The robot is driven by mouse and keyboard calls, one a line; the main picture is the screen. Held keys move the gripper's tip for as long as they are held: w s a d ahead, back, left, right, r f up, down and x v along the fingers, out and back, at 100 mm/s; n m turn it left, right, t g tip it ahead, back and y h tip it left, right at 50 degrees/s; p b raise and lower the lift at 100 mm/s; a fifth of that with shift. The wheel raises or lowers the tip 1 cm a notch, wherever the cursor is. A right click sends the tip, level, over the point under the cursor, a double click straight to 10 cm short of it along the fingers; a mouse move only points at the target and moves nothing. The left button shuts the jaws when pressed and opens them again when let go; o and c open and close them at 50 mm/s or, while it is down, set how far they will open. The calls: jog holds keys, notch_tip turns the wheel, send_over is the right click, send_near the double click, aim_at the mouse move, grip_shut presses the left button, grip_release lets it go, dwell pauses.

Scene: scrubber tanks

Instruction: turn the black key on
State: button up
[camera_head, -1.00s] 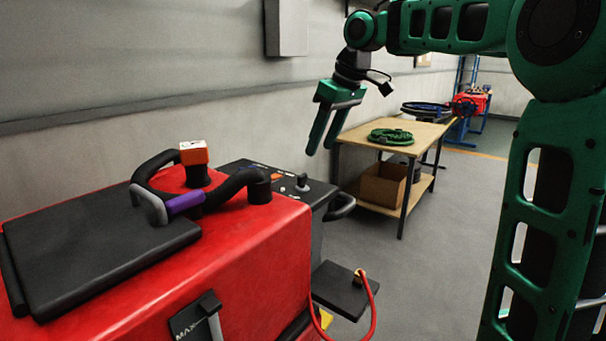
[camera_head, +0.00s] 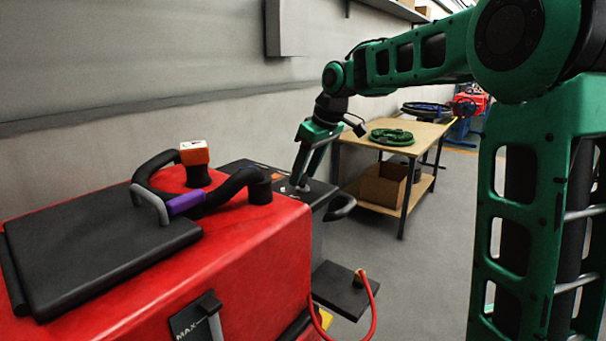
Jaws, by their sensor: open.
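The dark control panel (camera_head: 243,170) is on top of the scrubber's rear end, behind the red body. My green gripper (camera_head: 299,182) points down at the panel's right part, with its fingers open and their tips around or just beside the spot of the small black key. The fingers cover most of the key, so its angle cannot be told. Whether the fingers touch it cannot be told either.
The red scrubber body (camera_head: 262,246) fills the lower left, with a black lid (camera_head: 95,250), curved black hoses and an orange-and-white block (camera_head: 195,153). A black handle (camera_head: 340,207) juts out right of the panel. A wooden table (camera_head: 385,152) stands behind.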

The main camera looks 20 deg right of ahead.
jog(key=c, duration=1)
jog(key=shift+c, duration=0.2)
jog(key=m, duration=0.2)
jog(key=m+h, duration=0.1)
jog(key=m, duration=0.1)
jog(key=m+h, duration=0.1)
jog(key=shift+a+m+t, duration=0.3)
jog(key=shift+m+t, duration=0.1)
jog(key=m+h, duration=0.1)
jog(key=m, duration=0.2)
jog(key=m+h, duration=0.1)
jog(key=m, duration=0.1)
jog(key=shift+a+m, duration=0.15)
jog(key=shift+m, duration=0.25)
